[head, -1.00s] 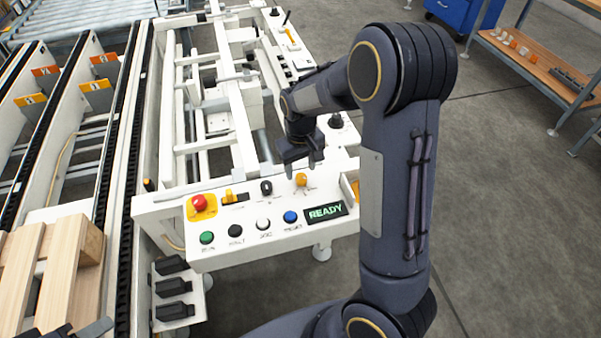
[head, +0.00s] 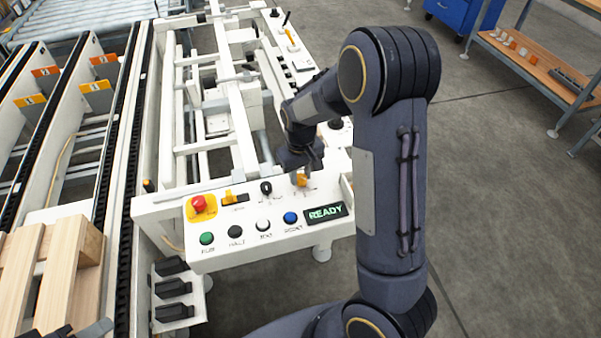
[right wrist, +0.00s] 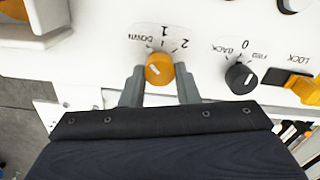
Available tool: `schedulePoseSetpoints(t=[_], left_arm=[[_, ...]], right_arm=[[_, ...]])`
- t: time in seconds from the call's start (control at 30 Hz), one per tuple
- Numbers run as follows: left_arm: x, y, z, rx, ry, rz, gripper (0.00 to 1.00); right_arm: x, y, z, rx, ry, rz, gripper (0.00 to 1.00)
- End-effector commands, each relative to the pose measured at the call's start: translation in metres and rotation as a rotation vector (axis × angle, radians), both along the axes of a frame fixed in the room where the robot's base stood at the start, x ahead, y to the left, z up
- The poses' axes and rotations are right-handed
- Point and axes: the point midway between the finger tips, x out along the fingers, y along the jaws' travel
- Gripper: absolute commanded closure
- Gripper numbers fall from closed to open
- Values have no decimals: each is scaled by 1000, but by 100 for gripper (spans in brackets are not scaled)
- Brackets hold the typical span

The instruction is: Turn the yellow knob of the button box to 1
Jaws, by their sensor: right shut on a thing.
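The yellow knob (head: 301,180) sits on the white sloped panel of the button box (head: 215,257), right of a black knob (head: 266,188). My right gripper (head: 303,170) comes down on it from above. In the right wrist view the yellow knob (right wrist: 159,69) is between the two grey fingertips of my right gripper (right wrist: 160,80), which is shut on it. The labels DOWN, 1 and 2 show upside down beside the knob. Its white mark is slanted; the exact setting is hard to read. A grey tip, likely my left gripper (head: 92,329), barely shows at the bottom left.
A red stop button (head: 199,203), a yellow LOCK switch (head: 229,196) and green, black, white and blue buttons share the panel. The display (head: 325,212) reads READY. In the right wrist view the black knob (right wrist: 240,78) is near the right finger. A wooden pallet (head: 50,270) lies left.

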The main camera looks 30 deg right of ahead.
Motion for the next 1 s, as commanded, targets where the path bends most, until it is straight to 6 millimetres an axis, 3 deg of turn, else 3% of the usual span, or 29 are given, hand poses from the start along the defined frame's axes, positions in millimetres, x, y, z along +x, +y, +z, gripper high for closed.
schedulePoseSetpoints(t=[0.37,1.0], left_arm=[[0,0,4,0,0,0,55],[0,0,19,0,0,0,55]], right_arm=[[0,-1,1,0,1,-145,94],[0,-2,1,-1,0,-644,94]])
